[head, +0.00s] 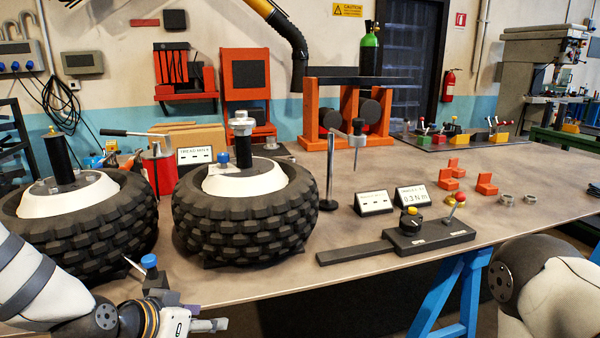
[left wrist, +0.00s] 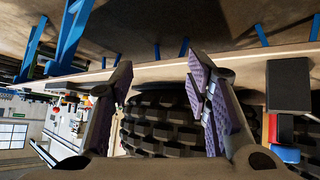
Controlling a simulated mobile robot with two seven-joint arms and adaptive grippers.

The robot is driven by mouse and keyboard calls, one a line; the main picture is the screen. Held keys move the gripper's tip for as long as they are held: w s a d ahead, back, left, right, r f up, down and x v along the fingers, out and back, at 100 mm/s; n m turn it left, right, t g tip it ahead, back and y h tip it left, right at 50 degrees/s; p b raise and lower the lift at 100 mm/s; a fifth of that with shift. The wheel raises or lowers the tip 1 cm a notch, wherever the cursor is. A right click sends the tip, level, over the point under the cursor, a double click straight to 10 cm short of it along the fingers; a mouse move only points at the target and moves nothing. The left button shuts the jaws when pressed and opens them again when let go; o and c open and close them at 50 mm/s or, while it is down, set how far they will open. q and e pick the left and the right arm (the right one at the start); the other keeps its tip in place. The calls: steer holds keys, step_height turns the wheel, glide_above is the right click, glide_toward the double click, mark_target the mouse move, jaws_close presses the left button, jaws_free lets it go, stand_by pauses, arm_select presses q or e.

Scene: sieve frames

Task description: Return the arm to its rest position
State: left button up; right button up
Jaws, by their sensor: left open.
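My left gripper (head: 212,322) is low in the head view, in front of the table's near edge and below the second tyre. In the left wrist view its two fingers (left wrist: 160,85) stand apart, with nothing between them held. The treaded tyre (left wrist: 160,125) shows behind the fingers there. My right arm shows at the lower right of the head view, but its gripper is out of view.
Two black tyres with white hubs, one left (head: 95,235) and one centre-left (head: 245,222), stand near the table's front edge. A black control box (head: 430,237), display signs (head: 373,202) and orange brackets (head: 486,184) are right of them. Blue trestle legs (head: 455,290) stand below.

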arm_select(q)
steer(key=s+a+f+n+g+y, duration=0.1)
steer(key=s+f+g, duration=0.2)
steer(key=s+f, duration=0.65)
steer(key=s+f+n+g+y, duration=0.1)
steer(key=s+f+g, duration=0.2)
steer(key=s+f, duration=0.65)
steer(key=s+a+g+y, duration=0.1)
steer(key=s+a+g, duration=0.1)
steer(key=s, duration=0.7)
steer(key=s+a+n+g+y, duration=0.1)
steer(key=s+a+g, duration=0.1)
steer(key=s, duration=0.7)
steer(key=shift+s, duration=0.2)
